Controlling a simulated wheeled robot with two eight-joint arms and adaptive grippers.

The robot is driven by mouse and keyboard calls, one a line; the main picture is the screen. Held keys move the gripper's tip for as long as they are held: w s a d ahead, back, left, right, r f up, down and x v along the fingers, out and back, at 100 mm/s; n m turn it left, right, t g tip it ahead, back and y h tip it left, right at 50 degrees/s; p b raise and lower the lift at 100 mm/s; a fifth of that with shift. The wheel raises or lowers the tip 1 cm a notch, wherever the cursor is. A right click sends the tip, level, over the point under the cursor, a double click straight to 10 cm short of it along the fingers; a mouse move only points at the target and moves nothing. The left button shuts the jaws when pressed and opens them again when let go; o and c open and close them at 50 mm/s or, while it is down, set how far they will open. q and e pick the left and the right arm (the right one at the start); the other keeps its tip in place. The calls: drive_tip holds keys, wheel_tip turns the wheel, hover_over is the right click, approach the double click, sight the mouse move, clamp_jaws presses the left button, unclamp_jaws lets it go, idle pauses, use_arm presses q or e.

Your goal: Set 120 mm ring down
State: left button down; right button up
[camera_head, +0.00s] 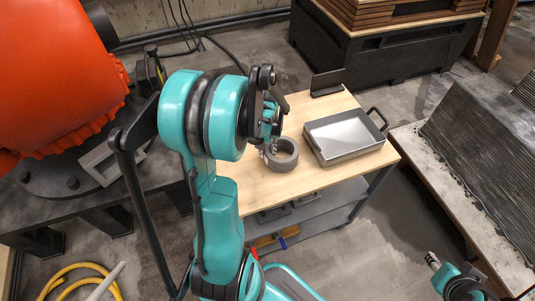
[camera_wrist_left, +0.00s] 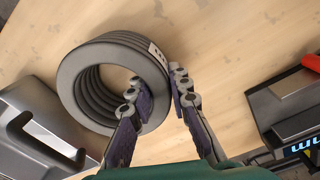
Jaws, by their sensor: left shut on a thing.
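The grey ring (camera_head: 281,163), ribbed like stacked concrete layers, is at the wooden bench top near its front left part. In the left wrist view the ring (camera_wrist_left: 76,76) shows its open middle and a small pale label on its rim. My left gripper (camera_head: 268,146) is shut on the ring's wall; in the wrist view the fingers (camera_wrist_left: 163,94) have one finger inside the hole and one outside. I cannot tell whether the ring's underside touches the wood. Part of my right arm with a grey end (camera_head: 433,261) shows low at the right; its jaws are unclear.
A grey metal tray (camera_head: 342,152) with a black handle stands right of the ring. A dark upright bracket (camera_head: 327,83) is at the bench's back edge. Bare wood (camera_head: 240,182) lies left of the ring. A layered grey printed wall (camera_head: 480,140) stands at the far right.

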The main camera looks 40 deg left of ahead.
use_arm(q)
drive_tip(key=shift+f, duration=0.35)
drive_tip(key=shift+r, duration=0.15)
drive_tip(key=c, duration=1.8)
unclamp_jaws()
drive_tip(key=shift+f, duration=0.2)
drive_tip(key=shift+c, duration=0.2)
drive_tip(key=o, duration=0.4)
drive_tip(key=shift+r, duration=0.2)
